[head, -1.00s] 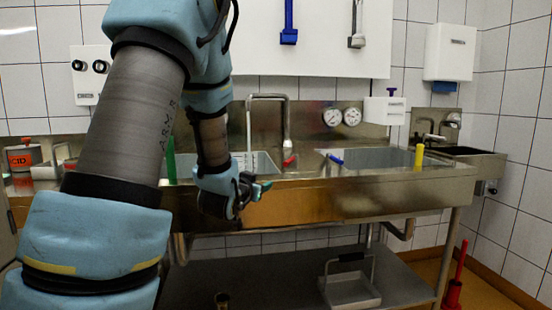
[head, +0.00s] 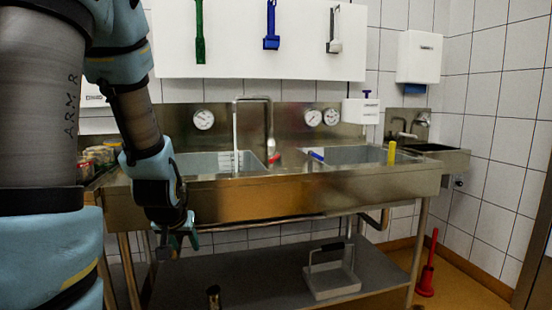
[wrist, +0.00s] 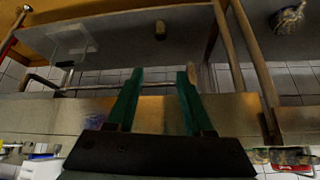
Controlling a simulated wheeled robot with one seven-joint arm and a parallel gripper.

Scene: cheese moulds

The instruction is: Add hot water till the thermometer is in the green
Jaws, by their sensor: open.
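A round dial (head: 204,119) is on the steel splashback above the left basin (head: 205,164), and two more dials (head: 313,117) (head: 331,117) sit side by side to the right. Their needles and any green band are too small to read. A tall bent tap (head: 268,125) stands behind the left basin, with a red lever (head: 273,157) near its base. A blue lever (head: 316,155) lies by the right basin (head: 355,155). I cannot tell whether water runs. My gripper (head: 178,238) is open and empty, below the sink's front edge at left. Its green fingers (wrist: 158,98) are spread in the wrist view.
A lower shelf (head: 265,270) holds a handled tray (head: 331,280) and a small metal cup (head: 213,297). A yellow piece (head: 391,152) stands at the right basin. Jars (head: 100,155) are at left. A red plunger (head: 425,280) stands on open floor at right.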

